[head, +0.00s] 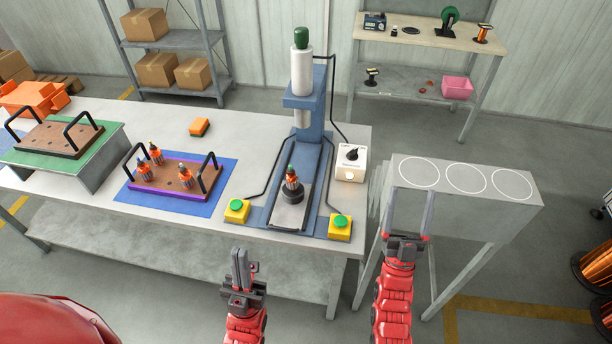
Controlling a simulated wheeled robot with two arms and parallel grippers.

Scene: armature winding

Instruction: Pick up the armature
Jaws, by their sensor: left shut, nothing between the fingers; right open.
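One armature (291,178) stands upright on the dark round base of the blue press (308,120). Several more armatures, one of them here (185,174), stand in the wooden tray with black handles (206,187) on the blue mat. My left gripper (239,254) is shut and empty, in front of the table's front edge and below the tray and press. My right gripper (409,196) is open with its fingers pointing away from me, empty, right of the press and by the left end of the grey stand. Neither gripper touches an armature.
Yellow boxes with green buttons (237,210) (340,227) flank the press base. A white control box (351,163) stands right of it. The grey stand (465,188) has white circles on its bare top. A second tray (57,137) sits on a green platform at left.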

